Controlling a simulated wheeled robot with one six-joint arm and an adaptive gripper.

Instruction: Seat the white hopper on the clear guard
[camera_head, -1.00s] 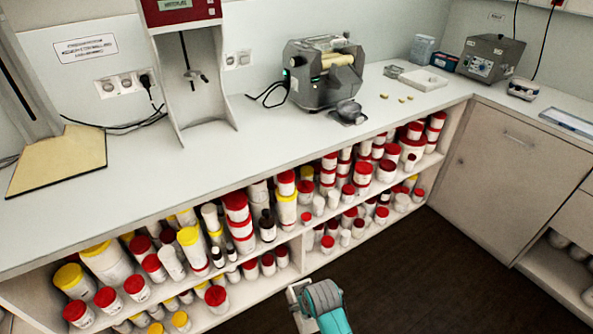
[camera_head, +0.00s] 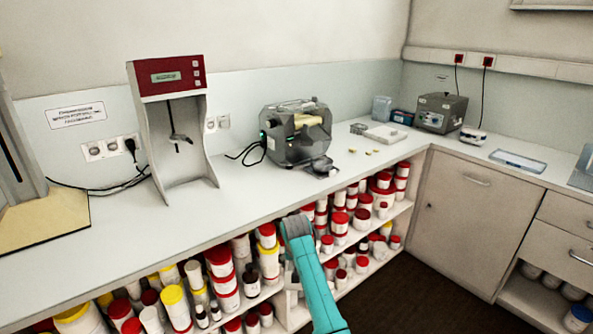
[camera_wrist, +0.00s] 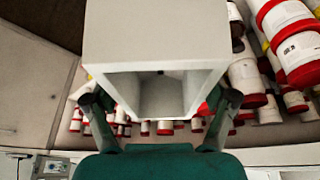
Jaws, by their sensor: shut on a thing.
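The white hopper (camera_wrist: 155,45) fills the top middle of the wrist view as a boxy, hollow piece with a square opening facing the camera. My gripper (camera_wrist: 158,104) is shut on it, with one dark finger at each side. In the head view my teal arm reaches up in front of the shelves, and the hopper is mostly hidden behind it. The grey mill (camera_head: 297,138) stands on the counter beyond, with cream rollers. The clear guard (camera_head: 294,107) seems to be the see-through part at the mill's top; its outline is hard to tell. The hopper is apart from the mill.
A white tray (camera_head: 386,133) and small yellowish pieces lie to the right. Open shelves of jars (camera_head: 262,270) run below the counter edge.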

